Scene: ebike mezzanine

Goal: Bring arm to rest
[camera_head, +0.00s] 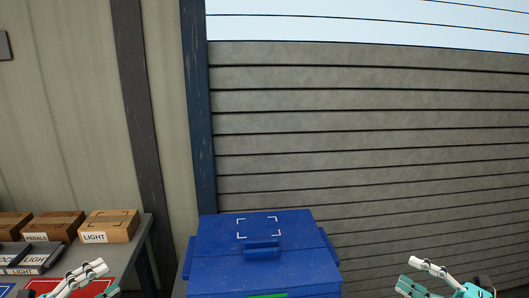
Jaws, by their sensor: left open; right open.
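My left gripper (92,281) is at the bottom left, its white and teal fingers spread apart with nothing between them. It is in front of the shelf, left of the blue box. My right gripper (420,277) is at the bottom right, open and empty, against the slatted wall and right of the blue box. Both arms are mostly cut off by the lower edge of the view.
A closed blue box (290,262) with a lid handle stands at bottom centre, between my grippers. A table (142,236) at left holds cardboard boxes (109,225), dark labelled bins (40,257) and a red panel. A grey slatted wall (380,130) stands behind.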

